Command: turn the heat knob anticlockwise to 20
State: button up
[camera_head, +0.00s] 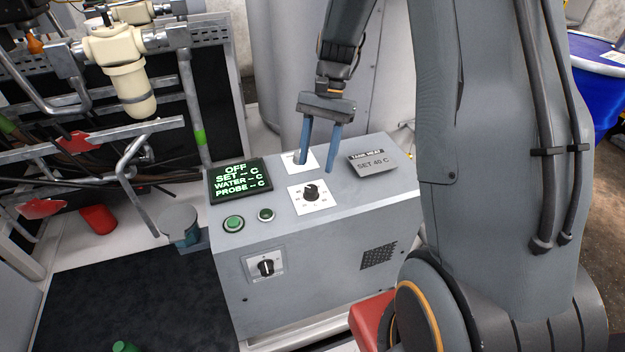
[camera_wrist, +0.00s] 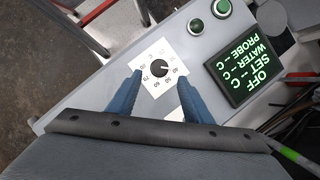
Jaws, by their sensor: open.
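A black round knob (camera_head: 311,192) sits on a white numbered dial plate (camera_head: 322,203) on top of the grey control box. In the wrist view the knob (camera_wrist: 158,68) shows between and just beyond my fingertips. Its exact setting is too small to read. My gripper (camera_head: 317,166) is open and empty above the box, its blue fingers pointing down. The fingers (camera_wrist: 159,77) appear apart from the knob. The display (camera_head: 240,180) reads OFF, with dashes for SET, WATER and PROBE. A sign (camera_head: 373,163) reads "TANK HEAT" and "SET 40 C".
Another white plate (camera_head: 291,157) lies behind the knob, partly hidden by a finger. Two green buttons (camera_head: 233,223) are left of the knob. A second black knob (camera_head: 266,267) is on the box's front. Pipes and a cream filter housing (camera_head: 128,80) stand at the left.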

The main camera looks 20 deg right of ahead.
aim_at(311, 187)
jog(key=p+x, duration=0.1)
jog(key=x, duration=0.6)
jog(key=shift+s+f+p, duration=0.1)
jog(key=shift+f+p, duration=0.1)
jog(key=shift+p, duration=0.2)
jog(key=c, duration=1.1)
jog(key=shift+o, duration=0.2)
